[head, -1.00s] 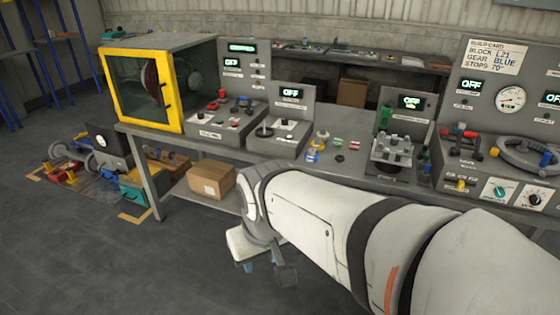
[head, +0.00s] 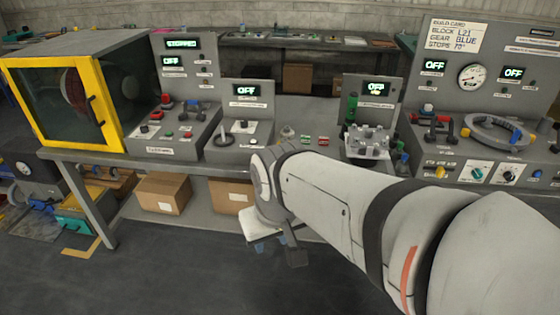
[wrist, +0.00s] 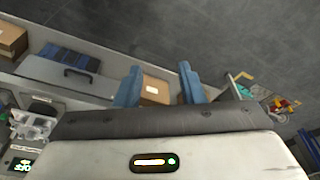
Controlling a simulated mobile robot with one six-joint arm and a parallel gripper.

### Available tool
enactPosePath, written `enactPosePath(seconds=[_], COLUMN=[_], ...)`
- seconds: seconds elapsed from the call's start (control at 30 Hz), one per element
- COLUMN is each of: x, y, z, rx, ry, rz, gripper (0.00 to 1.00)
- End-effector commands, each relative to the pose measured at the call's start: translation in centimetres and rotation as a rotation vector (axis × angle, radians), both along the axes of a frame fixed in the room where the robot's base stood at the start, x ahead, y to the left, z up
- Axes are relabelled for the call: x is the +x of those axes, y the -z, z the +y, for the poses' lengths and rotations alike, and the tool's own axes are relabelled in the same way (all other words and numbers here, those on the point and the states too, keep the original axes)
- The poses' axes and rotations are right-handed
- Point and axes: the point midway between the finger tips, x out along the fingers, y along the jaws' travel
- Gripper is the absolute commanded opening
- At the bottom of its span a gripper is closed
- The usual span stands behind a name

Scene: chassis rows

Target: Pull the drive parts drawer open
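My gripper (wrist: 160,68) is open and empty in the wrist view, its two blue fingers apart. In the head view the gripper (head: 270,244) hangs low in front of the bench, partly hidden by my wrist. In the wrist view a light grey drawer-like box (wrist: 38,70) with a dark handle (wrist: 78,71) lies left of the fingers, apart from them. Blue material (wrist: 70,56) shows beside it. No label is readable, so I cannot tell whether it is the drive parts drawer. My arm covers that part of the bench in the head view.
The long grey bench (head: 130,163) carries a yellow-framed machine (head: 115,95) and several control panels. Cardboard boxes (head: 163,193) (head: 231,195) sit on its lower shelf. A yellow and teal crate (head: 82,212) stands at the left. The floor (head: 180,265) before the bench is clear.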

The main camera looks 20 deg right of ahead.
Motion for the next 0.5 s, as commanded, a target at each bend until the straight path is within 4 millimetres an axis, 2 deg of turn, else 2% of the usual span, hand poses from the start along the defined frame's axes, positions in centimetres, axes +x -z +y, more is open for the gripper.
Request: enactPosePath(seconds=[0.1,0.13,0.23,0.37,0.5], x=[0.2,0.4,1.3,4.0,8.6], y=[1.3,1.9,4.9,9.3,13.3], z=[0.2,-0.4,-0.3,0.8,0.4], rx=[0.052,0.081,0.235,0.524,0.86], ry=[0.078,0.126,0.366,0.848,1.413], rz=[0.024,0.036,0.101,0.243,0.431], gripper=[0.36,0.36,0.36,0.36,0.36])
